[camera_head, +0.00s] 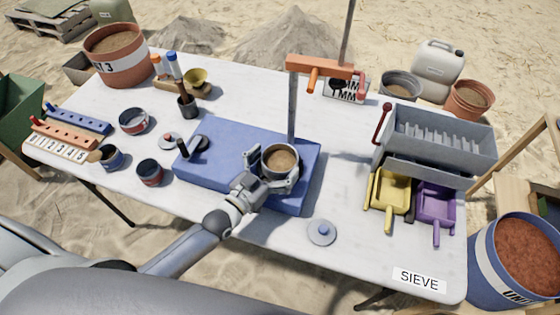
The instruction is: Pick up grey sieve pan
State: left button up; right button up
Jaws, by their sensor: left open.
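A round grey pan (264,159) with brown material in it stands on the blue block (228,150) near the table's middle. It looks like the grey sieve pan. My left gripper (274,170) reaches in from the lower left and is open, with its fingers on either side of the pan. I cannot tell whether the fingers touch it. The gripper hides the pan's lower front. My right gripper is out of view.
A grey upright pole (292,105) stands just behind the pan. A grey lid with a blue knob (321,232) lies in front. Yellow (391,190) and purple (436,202) scoops and a grey slotted box (440,137) stand right. Small pots stand left.

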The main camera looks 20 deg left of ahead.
pick_arm(q)
jog(key=c, duration=1.2)
jog(key=shift+c, duration=0.5)
jog(key=shift+r, duration=0.15)
